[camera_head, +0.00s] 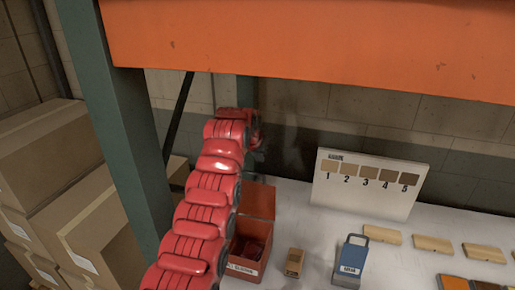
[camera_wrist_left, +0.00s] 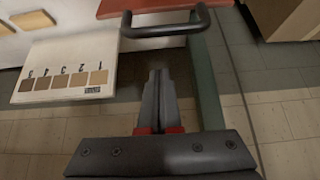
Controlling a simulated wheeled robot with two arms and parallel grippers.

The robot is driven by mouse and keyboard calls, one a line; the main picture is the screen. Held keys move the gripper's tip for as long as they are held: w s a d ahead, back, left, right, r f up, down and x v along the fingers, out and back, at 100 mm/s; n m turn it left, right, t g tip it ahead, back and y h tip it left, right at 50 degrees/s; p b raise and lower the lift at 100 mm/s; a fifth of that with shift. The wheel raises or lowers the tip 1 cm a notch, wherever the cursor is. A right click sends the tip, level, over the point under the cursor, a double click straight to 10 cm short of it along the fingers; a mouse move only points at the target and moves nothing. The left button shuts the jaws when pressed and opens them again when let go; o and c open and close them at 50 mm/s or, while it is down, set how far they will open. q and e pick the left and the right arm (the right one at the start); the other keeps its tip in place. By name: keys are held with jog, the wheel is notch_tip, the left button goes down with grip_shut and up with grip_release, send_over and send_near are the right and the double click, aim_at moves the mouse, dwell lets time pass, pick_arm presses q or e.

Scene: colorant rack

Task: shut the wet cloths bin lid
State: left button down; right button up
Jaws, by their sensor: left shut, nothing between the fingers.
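The red wet cloths bin (camera_head: 246,263) stands on the white shelf, its label partly hidden by my left arm. Its red lid (camera_head: 258,203) stands open, raised at the back of the box. Dark red contents show inside. My left gripper (camera_head: 258,155) is above and behind the raised lid, dark and small in the head view. In the left wrist view the gripper (camera_wrist_left: 157,75) is shut and empty. A black bar handle (camera_wrist_left: 165,31) beside a red panel (camera_wrist_left: 150,10), seemingly the lid, shows ahead, apart from the fingertips. My right gripper is not in view.
A numbered sample board (camera_head: 370,185) leans at the back. A small brown block (camera_head: 294,263), a blue container (camera_head: 350,262) and wooden blocks (camera_head: 433,244) lie to the right. A green post (camera_head: 122,140) and orange beam (camera_head: 310,45) frame the shelf. Cardboard boxes (camera_head: 45,170) stand left.

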pick_arm(q)
jog(key=shift+s+a+f+p, duration=0.2)
jog(key=shift+s+p, duration=0.25)
jog(key=shift+s, duration=0.1)
jog(key=shift+s+a+f+p, duration=0.2)
jog(key=shift+s+p, duration=0.2)
jog(key=shift+s, duration=0.1)
jog(key=shift+s+a+f+p, duration=0.2)
jog(key=shift+s+p, duration=0.25)
jog(key=shift+s, duration=0.1)
